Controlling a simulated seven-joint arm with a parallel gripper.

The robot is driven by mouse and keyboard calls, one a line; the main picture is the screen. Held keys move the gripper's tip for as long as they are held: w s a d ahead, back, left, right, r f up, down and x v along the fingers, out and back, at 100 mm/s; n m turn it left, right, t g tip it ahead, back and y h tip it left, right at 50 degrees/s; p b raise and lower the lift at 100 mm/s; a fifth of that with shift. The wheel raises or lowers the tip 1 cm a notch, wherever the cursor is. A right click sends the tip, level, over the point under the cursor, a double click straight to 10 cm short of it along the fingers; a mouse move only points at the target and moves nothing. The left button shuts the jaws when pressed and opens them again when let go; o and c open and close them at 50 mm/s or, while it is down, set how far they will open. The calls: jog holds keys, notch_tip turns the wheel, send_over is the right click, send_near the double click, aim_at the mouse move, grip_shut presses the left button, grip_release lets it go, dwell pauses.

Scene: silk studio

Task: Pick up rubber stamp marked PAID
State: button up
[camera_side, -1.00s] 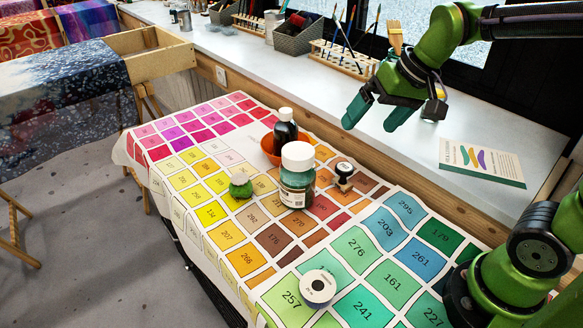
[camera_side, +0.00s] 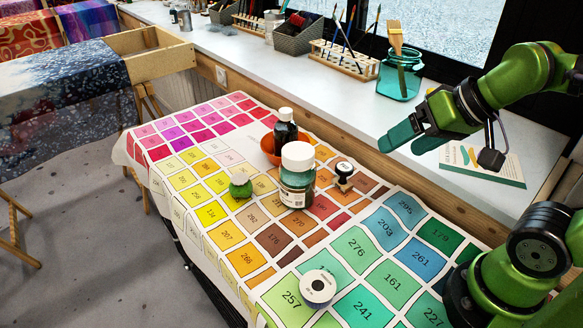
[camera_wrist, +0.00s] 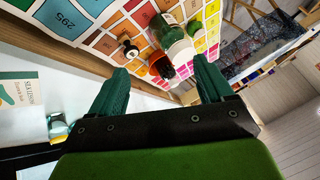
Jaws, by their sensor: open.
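The rubber stamp (camera_side: 344,171), with a dark round top and small pale marking, stands on the colour chart just right of a white-capped green jar. Its lettering is too small to read. The stamp also shows in the wrist view (camera_wrist: 127,48), up and left of the space between my fingers. My gripper (camera_side: 403,148) is open and empty, raised above and to the right of the stamp, clear of it. In the wrist view both dark green fingers (camera_wrist: 160,75) are spread apart with nothing between them.
The green jar (camera_side: 297,185) stands close beside the stamp. A dark bottle (camera_side: 285,130) and an orange bowl (camera_side: 267,146) are behind it. A green ball-shaped item (camera_side: 240,186) and a white roll (camera_side: 318,287) lie on the chart.

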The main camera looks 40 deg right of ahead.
jog(key=n+g+h, duration=0.2)
jog(key=n+g, duration=0.1)
jog(key=g, duration=0.4)
send_over(343, 182)
notch_tip(343, 182, down, 8)
jog(key=w+r, duration=0.1)
jog(key=w, duration=0.1)
jog(key=shift+n, duration=0.3)
jog(key=f, duration=1)
jog(key=shift+s+d+f, duration=0.25)
jog(key=shift+s, duration=0.15)
jog(key=shift+s+f, duration=0.15)
jog(key=shift+f, duration=1.45)
jog(key=shift+s+f, duration=0.15)
jog(key=shift+f, duration=1.4)
jog(key=c, duration=1.1)
